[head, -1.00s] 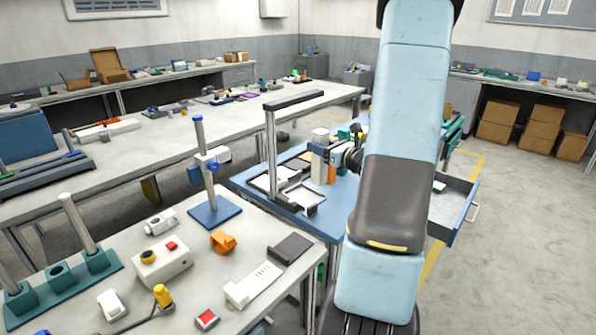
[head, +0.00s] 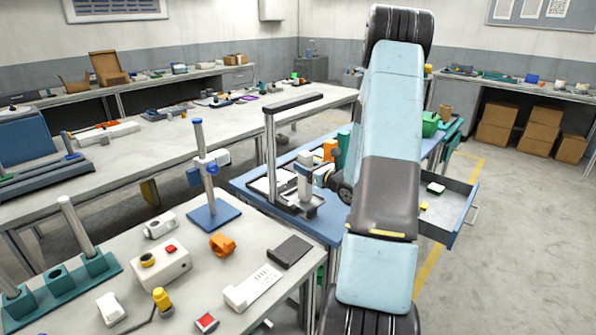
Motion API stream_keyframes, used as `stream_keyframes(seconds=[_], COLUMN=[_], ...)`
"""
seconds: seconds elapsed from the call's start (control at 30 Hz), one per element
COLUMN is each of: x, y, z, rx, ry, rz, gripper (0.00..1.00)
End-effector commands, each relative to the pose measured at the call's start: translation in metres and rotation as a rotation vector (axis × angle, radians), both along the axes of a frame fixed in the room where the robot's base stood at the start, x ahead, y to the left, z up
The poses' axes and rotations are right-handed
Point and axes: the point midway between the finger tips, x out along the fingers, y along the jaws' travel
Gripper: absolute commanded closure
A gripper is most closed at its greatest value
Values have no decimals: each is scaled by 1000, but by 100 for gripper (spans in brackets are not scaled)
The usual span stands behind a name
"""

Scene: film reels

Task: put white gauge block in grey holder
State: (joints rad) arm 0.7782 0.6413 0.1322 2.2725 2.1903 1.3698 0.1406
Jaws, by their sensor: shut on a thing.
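My gripper (head: 305,174) is small in the head view, above the blue table, at the end of my arm reaching in from the right. It is shut on a pale upright block, taken as the white gauge block (head: 305,159), whose light top shows above the fingers. The block looks upright. Just below it is a grey tray-like piece (head: 313,204), which may be the grey holder. I cannot tell whether the block touches it or is still above it. The fingers hide much of the block.
An orange block (head: 329,150) and a green cylinder (head: 343,142) stand behind. An open drawer (head: 452,205) juts out at right. The near bench (head: 205,265) holds several tools.

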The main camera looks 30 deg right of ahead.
Motion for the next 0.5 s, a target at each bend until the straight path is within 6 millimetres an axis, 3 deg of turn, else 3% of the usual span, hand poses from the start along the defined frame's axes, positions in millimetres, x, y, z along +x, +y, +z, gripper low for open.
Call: stream_keyframes(seconds=[0.4,0.43,0.5], x=[0,0,0], y=[1,1,1], z=[-8,-9,-8], rx=[0,0,0], ry=[-1,0,0], rz=[1,1,1], gripper=[98,51,44])
